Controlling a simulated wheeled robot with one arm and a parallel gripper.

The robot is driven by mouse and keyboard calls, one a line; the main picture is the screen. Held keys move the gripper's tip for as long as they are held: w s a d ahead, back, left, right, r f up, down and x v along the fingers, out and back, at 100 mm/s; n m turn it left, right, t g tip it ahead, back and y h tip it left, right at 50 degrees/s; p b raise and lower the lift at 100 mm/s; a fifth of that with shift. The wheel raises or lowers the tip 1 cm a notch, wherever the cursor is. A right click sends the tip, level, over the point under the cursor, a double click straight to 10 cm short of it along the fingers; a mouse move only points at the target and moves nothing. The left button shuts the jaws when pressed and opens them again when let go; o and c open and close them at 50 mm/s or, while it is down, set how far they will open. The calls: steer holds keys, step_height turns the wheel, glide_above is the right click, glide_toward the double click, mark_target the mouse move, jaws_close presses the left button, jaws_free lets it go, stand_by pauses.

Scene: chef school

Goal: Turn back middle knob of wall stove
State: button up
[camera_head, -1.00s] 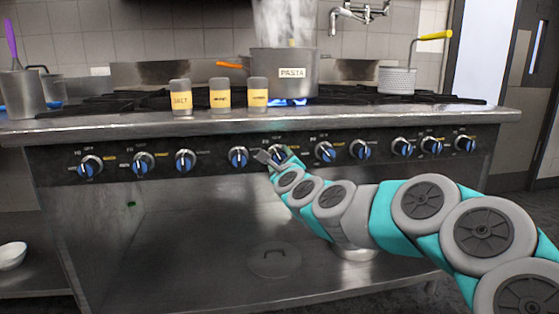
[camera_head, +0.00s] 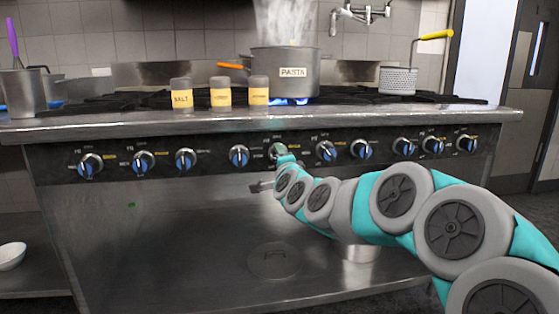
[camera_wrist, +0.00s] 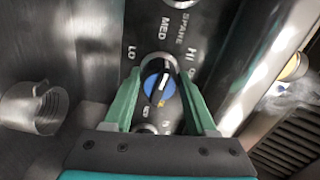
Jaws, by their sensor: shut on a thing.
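The stove (camera_head: 100,130) has a row of blue-faced knobs along its front panel. My gripper (camera_head: 281,154) is at the knob (camera_head: 276,149) near the panel's middle, below the pasta pot, and partly hides it. In the wrist view, this knob (camera_wrist: 158,84) has a blue face with a dark bar and a pale pointer mark. The green fingers of my gripper (camera_wrist: 158,78) lie on its two sides and are shut on it. Labels MED, LO and HI show around the knob.
A grey pot labelled PASTA (camera_head: 285,75) steams over a blue flame. Three yellow-labelled shakers (camera_head: 221,96) stand near the stove's front edge. Neighbouring knobs (camera_head: 239,156) and (camera_head: 326,152) flank the held one. A metal cup (camera_wrist: 40,105) shows at left in the wrist view.

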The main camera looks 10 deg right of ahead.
steer(key=n, duration=0.3)
steer(key=shift+f+n+b, duration=0.2)
steer(key=shift+n+b, duration=0.15)
steer(key=shift+n, duration=0.05)
steer(key=n+b, duration=0.1)
steer(key=n, duration=0.3)
steer(key=shift+f+n, duration=0.15)
steer(key=shift+n, duration=0.15)
steer(key=n+b, duration=0.1)
steer(key=n, duration=0.2)
steer(key=shift+d, duration=0.15)
steer(key=shift+n+b, duration=0.4)
steer(key=shift+n, duration=1.6)
steer(key=o, duration=1.4)
steer(key=shift+c, duration=0.2)
steer(key=shift+s, duration=0.1)
